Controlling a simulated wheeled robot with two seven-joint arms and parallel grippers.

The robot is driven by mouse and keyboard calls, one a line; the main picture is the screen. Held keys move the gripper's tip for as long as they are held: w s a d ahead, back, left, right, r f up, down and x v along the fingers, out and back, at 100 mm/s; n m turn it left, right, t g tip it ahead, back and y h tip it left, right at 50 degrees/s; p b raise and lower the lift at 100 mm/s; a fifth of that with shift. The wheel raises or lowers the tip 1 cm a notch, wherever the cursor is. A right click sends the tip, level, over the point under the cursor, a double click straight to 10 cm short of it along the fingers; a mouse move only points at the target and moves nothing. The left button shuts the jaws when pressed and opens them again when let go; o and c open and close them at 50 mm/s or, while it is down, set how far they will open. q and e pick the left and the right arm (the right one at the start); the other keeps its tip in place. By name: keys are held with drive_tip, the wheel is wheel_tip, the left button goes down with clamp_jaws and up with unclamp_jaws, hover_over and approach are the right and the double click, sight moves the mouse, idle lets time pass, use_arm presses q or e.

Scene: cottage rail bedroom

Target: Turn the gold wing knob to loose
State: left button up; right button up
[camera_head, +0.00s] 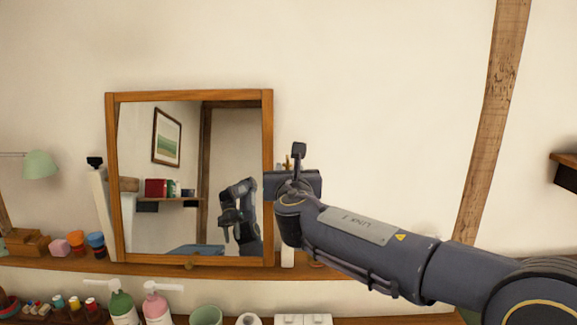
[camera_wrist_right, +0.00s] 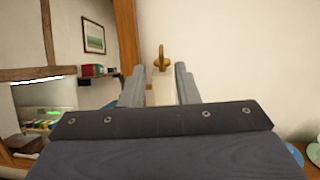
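The gold wing knob (camera_wrist_right: 161,60) stands upright near the top of a pale post, beyond my right fingertips in the right wrist view. In the head view only a small gold part (camera_head: 288,163) shows beside the mirror's right edge, mostly hidden by my gripper. My right gripper (camera_wrist_right: 160,84) is open, with one finger on each side of the line to the knob and nothing held. It also shows in the head view (camera_head: 297,160), where one dark finger stands up. I cannot tell whether the fingers touch the knob. My left gripper is not directly in view.
A wood-framed mirror (camera_head: 110,180) stands left of my right gripper and reflects a dark arm of mine. A pale post with a dark top (camera_head: 98,200) stands at its left. Pump bottles (camera_head: 122,308) and cups line the lower shelf.

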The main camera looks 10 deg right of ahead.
sight(288, 162)
drive_tip(key=w, duration=0.2)
drive_tip(key=w+p, duration=0.1)
drive_tip(key=w, duration=0.1)
drive_tip(key=w+d, duration=0.1)
drive_tip(key=w, duration=0.1)
drive_tip(key=shift+w, duration=0.25)
clamp_jaws()
